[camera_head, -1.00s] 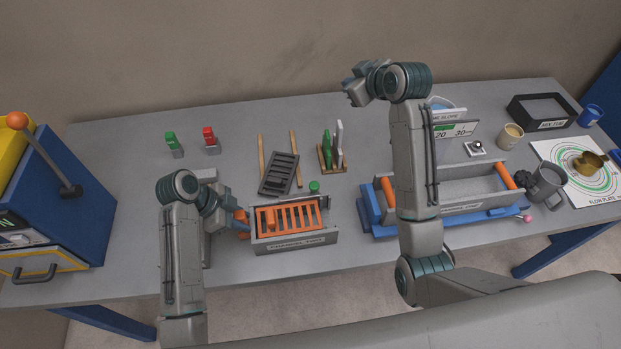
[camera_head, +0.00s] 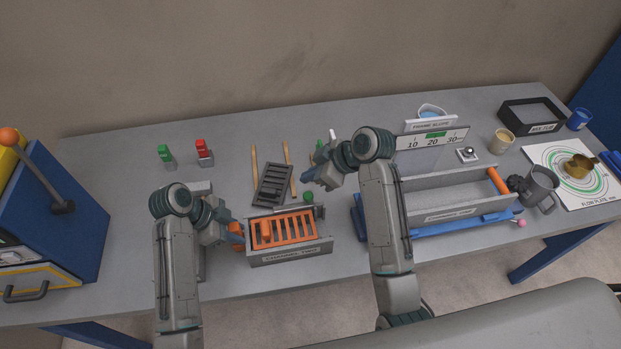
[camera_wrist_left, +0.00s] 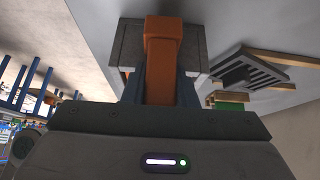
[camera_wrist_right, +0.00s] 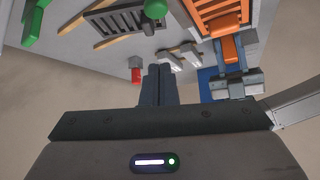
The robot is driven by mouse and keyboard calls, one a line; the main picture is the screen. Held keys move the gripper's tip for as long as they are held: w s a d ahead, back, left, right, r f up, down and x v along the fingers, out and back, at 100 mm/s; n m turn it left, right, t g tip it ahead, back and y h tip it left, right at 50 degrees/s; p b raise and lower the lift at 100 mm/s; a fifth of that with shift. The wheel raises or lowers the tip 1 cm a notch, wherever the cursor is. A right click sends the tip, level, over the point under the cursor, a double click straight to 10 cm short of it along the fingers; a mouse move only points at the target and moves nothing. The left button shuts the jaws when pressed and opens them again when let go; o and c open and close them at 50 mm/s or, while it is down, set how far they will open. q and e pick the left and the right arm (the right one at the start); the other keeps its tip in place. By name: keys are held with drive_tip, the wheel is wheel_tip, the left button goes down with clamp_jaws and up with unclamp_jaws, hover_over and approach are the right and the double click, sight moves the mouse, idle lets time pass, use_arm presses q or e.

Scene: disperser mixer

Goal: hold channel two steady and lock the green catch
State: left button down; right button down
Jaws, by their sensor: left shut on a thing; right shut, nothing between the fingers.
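Channel two (camera_head: 290,256) is a grey box with an orange slotted grid, on the table in front of me. Its orange handle (camera_head: 236,228) sticks out at the left end. My left gripper (camera_head: 232,234) is shut on this handle; the grip also shows in the left wrist view, with the handle (camera_wrist_left: 163,45) between the fingers. The green catch (camera_head: 308,196) is a round green knob at the box's back right corner, also at the top of the right wrist view (camera_wrist_right: 155,8). My right gripper (camera_head: 306,177) is shut and empty, just behind and above the knob, apart from it.
A grey slotted plate (camera_head: 272,184) lies behind channel two, between wooden sticks. A longer grey trough (camera_head: 450,196) on a blue base stands to the right, partly behind my right arm. Small green (camera_head: 166,157) and red (camera_head: 203,153) blocks stand at the back left.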

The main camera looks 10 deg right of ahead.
sight(305, 194)
drive_tip(key=f, duration=0.2)
drive_tip(key=a+f, duration=0.1)
drive_tip(key=f, duration=0.3)
drive_tip(key=shift+w+a+f, duration=0.2)
drive_tip(key=shift+w+f, duration=0.15)
drive_tip(key=shift+f, duration=0.05)
